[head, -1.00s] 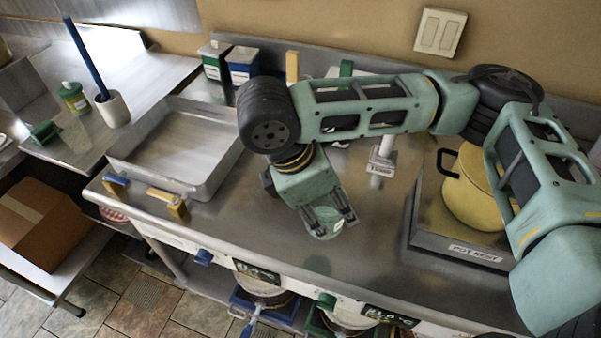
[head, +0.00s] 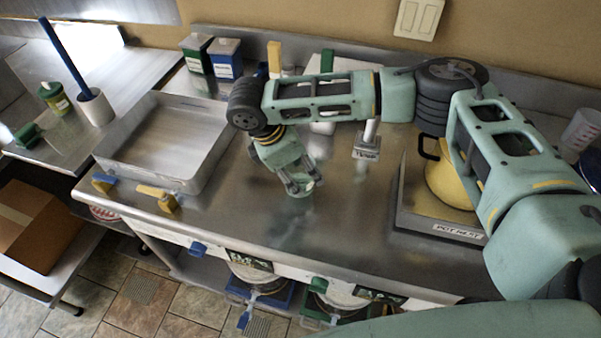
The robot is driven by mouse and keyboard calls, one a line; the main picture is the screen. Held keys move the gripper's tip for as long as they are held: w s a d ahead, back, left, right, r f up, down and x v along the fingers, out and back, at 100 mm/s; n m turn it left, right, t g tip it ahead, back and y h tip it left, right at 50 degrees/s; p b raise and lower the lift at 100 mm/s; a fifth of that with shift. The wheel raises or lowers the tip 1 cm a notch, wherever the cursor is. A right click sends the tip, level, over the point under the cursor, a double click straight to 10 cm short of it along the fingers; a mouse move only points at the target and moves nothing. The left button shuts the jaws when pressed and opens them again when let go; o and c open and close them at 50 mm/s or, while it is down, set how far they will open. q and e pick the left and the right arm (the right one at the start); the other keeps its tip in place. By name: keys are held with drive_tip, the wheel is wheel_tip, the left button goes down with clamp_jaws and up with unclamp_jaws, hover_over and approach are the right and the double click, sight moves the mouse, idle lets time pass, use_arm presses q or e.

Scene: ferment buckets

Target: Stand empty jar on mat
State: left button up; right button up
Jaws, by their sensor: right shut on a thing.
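My right gripper (head: 300,183) reaches down over the middle of the steel counter. It is shut on a small, pale, see-through round thing, which looks like the jar (head: 303,190). The fingers hide part of the jar, and I cannot tell whether its base touches the counter. I cannot make out a mat for certain; a whitish board lies at the back, partly behind my right arm. My left gripper is not in view.
A steel tray (head: 119,159) stands left of the gripper. A yellow pot (head: 440,178) sits on a plate labelled "POT NEST" at right. A small labelled stand (head: 367,150) is behind. Buckets with taps (head: 258,284) are below the counter. The counter's front middle is clear.

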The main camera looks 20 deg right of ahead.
wheel_tip(320, 180, down, 2)
drive_tip(key=shift+f, duration=0.15)
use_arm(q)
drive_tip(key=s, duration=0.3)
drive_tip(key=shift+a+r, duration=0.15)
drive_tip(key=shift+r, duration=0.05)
use_arm(e)
drive_tip(key=o, duration=0.8)
drive_tip(key=shift+f, duration=0.1)
drive_tip(key=o, duration=0.4)
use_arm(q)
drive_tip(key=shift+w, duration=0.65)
use_arm(e)
drive_tip(key=shift+o, duration=0.4)
